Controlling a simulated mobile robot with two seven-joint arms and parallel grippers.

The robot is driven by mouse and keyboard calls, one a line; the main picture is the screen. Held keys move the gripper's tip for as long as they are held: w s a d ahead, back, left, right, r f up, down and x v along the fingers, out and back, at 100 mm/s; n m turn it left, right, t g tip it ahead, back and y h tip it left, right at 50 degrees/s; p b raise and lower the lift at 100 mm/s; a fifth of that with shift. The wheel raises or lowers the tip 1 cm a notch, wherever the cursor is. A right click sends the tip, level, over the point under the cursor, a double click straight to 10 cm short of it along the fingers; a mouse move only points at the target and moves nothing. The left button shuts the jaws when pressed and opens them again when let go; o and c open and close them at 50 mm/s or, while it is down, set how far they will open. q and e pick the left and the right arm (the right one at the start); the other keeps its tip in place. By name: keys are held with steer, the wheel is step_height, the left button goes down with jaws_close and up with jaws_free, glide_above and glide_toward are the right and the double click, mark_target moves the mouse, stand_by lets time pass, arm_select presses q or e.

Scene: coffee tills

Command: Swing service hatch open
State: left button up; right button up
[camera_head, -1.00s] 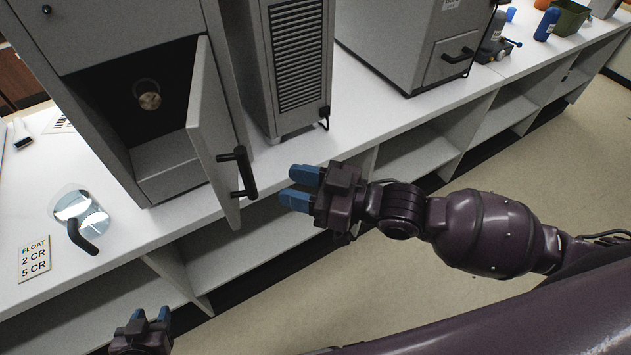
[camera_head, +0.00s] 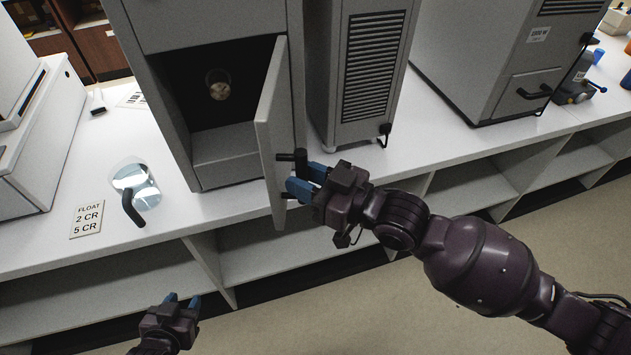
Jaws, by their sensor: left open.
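The service hatch is a grey door (camera_head: 270,135) on the front of a grey cabinet (camera_head: 215,35). It stands swung out, partly open, and the dark compartment behind it shows. Its black bar handle (camera_head: 300,158) is on the door's right-hand face; its lower part is partly hidden by blue fingers. My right gripper (camera_head: 308,180) is at the handle with its fingers apart; whether they touch the bar I cannot tell. My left gripper (camera_head: 182,300) is open and empty, low in front of the counter.
A round token hangs inside the compartment (camera_head: 218,90). A clear dish with a black handle (camera_head: 138,182) and a float card (camera_head: 87,218) lie on the counter (camera_head: 190,208) at left. A louvred grey unit (camera_head: 365,80) stands right of the door. Open shelves run below.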

steer(key=shift+d, duration=0.1)
jaws_close()
steer(key=d, duration=0.2)
steer(key=w+d+b, duration=0.1)
steer(key=d, duration=0.2)
steer(key=shift+w+r, duration=0.1)
steer(key=shift+w, duration=0.1)
steer(key=shift+w+d, duration=0.3)
steer(key=shift+d, duration=0.35)
steer(key=shift+d, duration=0.1)
